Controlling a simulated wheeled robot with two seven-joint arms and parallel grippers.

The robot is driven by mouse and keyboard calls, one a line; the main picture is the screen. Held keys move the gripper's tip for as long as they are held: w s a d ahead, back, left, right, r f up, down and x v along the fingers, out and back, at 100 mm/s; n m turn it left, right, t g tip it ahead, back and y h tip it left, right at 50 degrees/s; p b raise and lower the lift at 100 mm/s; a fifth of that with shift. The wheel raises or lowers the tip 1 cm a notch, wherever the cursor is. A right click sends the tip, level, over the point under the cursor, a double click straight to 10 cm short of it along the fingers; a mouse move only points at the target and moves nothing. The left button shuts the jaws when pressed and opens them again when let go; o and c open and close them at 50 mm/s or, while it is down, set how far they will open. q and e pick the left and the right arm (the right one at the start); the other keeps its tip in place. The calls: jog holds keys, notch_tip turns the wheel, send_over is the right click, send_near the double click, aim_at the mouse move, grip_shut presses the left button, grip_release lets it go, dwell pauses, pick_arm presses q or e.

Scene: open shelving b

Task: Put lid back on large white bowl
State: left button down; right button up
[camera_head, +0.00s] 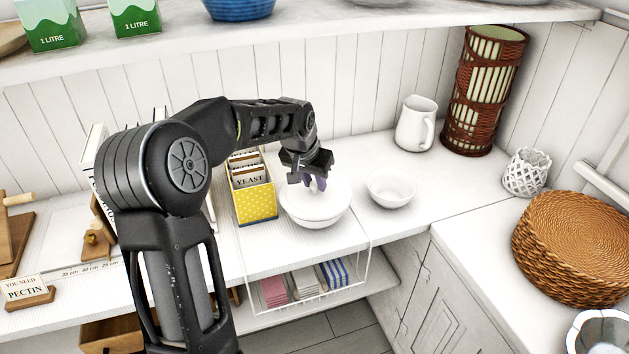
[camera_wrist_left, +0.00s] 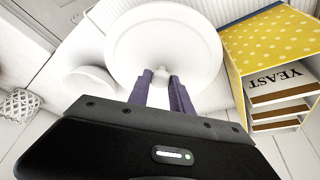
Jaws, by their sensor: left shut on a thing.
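The large white bowl (camera_head: 318,217) stands on the white counter. Its white lid (camera_head: 338,199) is at the bowl's top; whether it is fully seated I cannot tell. In the left wrist view the round lid (camera_wrist_left: 163,35) fills the top middle and covers the view of the bowl. My left gripper (camera_head: 315,184) comes down from above with purple fingertips. In the left wrist view the fingers of the left gripper (camera_wrist_left: 161,78) are shut on the lid's small white knob (camera_wrist_left: 161,73). My right gripper is not in view.
A yellow dotted box marked YEAST (camera_head: 256,203) stands close left of the bowl. A small white bowl (camera_head: 390,189) is close on the right. A white jug (camera_head: 416,124) and wicker vase (camera_head: 484,90) stand farther back. A shelf (camera_head: 300,37) runs above.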

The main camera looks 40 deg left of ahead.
pick_arm(q)
jog(key=c, duration=1.1)
grip_release()
jog(key=shift+o, duration=0.4)
jog(key=o, duration=0.4)
jog(key=shift+r+p, duration=2.35)
jog(key=shift+r, duration=1.2)
